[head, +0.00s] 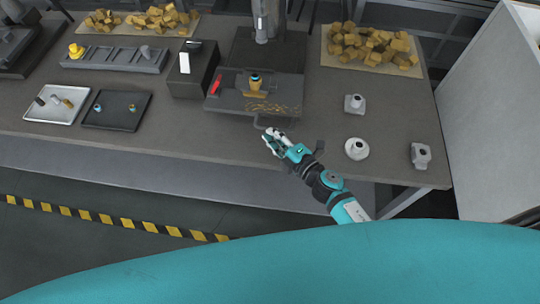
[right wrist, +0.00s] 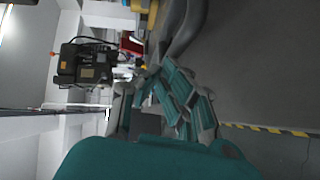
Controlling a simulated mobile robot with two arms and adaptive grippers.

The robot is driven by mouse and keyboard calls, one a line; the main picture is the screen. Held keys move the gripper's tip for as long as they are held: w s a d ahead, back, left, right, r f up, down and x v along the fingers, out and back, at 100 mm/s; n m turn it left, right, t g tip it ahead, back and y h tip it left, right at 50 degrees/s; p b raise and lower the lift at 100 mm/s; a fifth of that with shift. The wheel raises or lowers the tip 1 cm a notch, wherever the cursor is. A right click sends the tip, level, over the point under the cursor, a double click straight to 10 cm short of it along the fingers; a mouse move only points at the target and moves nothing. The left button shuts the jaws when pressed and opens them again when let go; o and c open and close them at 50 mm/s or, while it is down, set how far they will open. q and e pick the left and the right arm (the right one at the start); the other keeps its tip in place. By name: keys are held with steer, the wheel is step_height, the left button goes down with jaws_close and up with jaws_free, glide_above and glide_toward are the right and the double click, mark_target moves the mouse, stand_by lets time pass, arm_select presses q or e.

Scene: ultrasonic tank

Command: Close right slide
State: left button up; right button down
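A dark machine (head: 285,60) with a column and a flat base stands at the middle back of the table in the head view. Its base (head: 228,104) carries a small orange-and-teal part (head: 255,83) and a red piece (head: 216,85). A thin bent handle (head: 257,122) sticks out at the base's front edge. I cannot tell which part is the right slide. My right gripper (head: 272,138) is just in front of this handle, near the table's front edge; contact is unclear. In the right wrist view its teal-padded fingers (right wrist: 178,100) show, but their gap is unclear. My left gripper is out of view.
On the table (head: 190,125), a black box (head: 190,82) stands left of the machine. A silver tray (head: 70,118) and a dark tray (head: 116,124) lie farther left. Grey fittings (head: 356,149) stand at right. Brass pieces (head: 375,45) lie behind them. A white cabinet (head: 490,100) bounds the right.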

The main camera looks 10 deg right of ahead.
mark_target(272, 91)
steer(key=w+d, duration=0.1)
steer(key=w, duration=0.3)
steer(key=w+d+b, duration=0.1)
steer(key=w, duration=0.3)
steer(key=w+d+b, duration=0.1)
steer(key=w+d, duration=0.1)
steer(key=w, duration=0.2)
steer(key=shift+w+f, duration=0.1)
steer(key=shift+w, duration=0.15)
steer(key=shift+w+d, duration=0.1)
steer(key=shift+w, duration=0.1)
steer(key=shift+r, duration=0.2)
steer(key=shift+w+d+r, duration=0.1)
